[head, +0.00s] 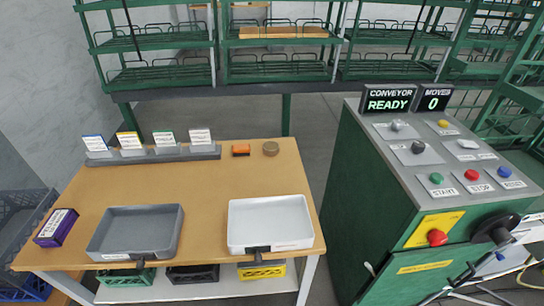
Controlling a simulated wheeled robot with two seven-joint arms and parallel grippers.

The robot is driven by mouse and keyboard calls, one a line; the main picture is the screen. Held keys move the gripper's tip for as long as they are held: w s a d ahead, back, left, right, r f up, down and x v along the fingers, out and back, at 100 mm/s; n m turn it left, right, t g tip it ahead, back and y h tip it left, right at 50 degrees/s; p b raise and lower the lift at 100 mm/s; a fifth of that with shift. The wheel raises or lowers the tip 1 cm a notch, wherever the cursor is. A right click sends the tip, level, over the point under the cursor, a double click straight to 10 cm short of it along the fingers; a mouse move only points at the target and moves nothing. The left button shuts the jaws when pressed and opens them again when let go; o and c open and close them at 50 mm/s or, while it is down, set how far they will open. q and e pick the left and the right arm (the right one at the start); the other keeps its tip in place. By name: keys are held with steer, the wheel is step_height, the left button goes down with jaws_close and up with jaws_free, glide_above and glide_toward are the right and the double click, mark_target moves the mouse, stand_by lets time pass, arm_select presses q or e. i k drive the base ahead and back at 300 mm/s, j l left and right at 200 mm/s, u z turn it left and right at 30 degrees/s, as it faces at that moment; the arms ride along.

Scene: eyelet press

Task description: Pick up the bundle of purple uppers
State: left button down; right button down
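The bundle of purple uppers (62,234) lies at the left front corner of the wooden table. It is a dark purple block with a white label on its top, slightly turned. Nothing touches it from above. Neither of my grippers shows in the head view.
A grey tray (96,246) and a white tray (233,240) stand along the table's front edge, right of the bundle. Behind are a card rack (150,157), an orange block (241,150) and a brown disc (271,148). A green control cabinet (345,190) stands right. The table's middle is clear.

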mark_target(53, 232)
steer(key=u, duration=1.6)
